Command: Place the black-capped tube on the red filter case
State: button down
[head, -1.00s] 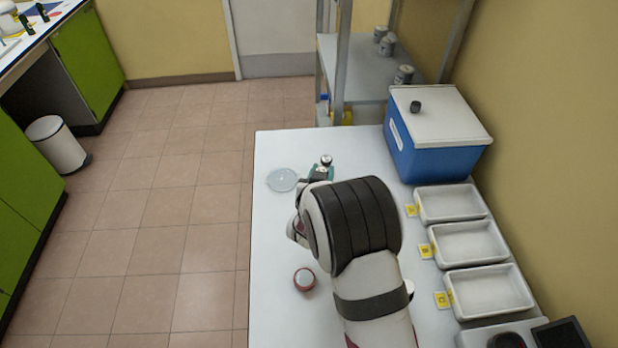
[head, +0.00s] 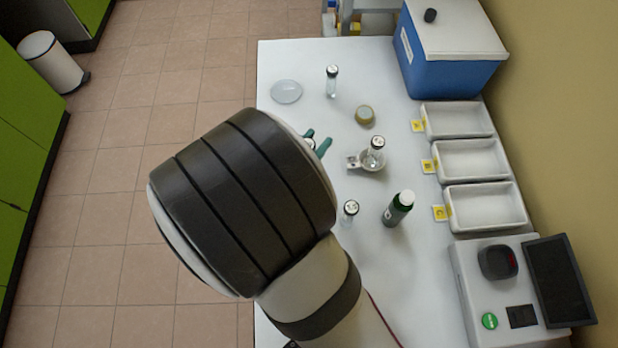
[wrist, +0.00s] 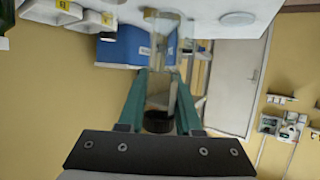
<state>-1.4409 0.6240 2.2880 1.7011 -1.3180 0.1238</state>
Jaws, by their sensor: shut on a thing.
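My gripper (wrist: 160,74) has green fingers and is shut on a clear tube with a black cap (wrist: 158,121); the cap lies near the palm and the clear body runs between the fingers. In the head view my gripper (head: 317,143) shows only its green fingertips past the arm, over the left part of the white table, and the held tube is mostly hidden. The red filter case does not show in the current head view; my arm covers much of the left side of the table.
An olive round case (head: 365,115), a tube in a ring holder (head: 376,152), a tube at the back (head: 332,82), a front tube (head: 350,211) and a green bottle (head: 398,208) stand on the table. White trays (head: 470,160), a blue box (head: 450,62) and an instrument (head: 490,290) line the right.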

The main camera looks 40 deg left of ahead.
notch_tip(320, 180, down, 7)
jog(key=shift+s+d+f, duration=0.1)
jog(key=shift+f, duration=0.1)
jog(key=shift+f, duration=0.1)
jog(key=c, duration=0.6)
grip_release()
jog(key=shift+s+r, duration=0.25)
jog(key=shift+s, duration=0.05)
jog(key=v, duration=1.1)
jog(key=shift+s+r, duration=0.15)
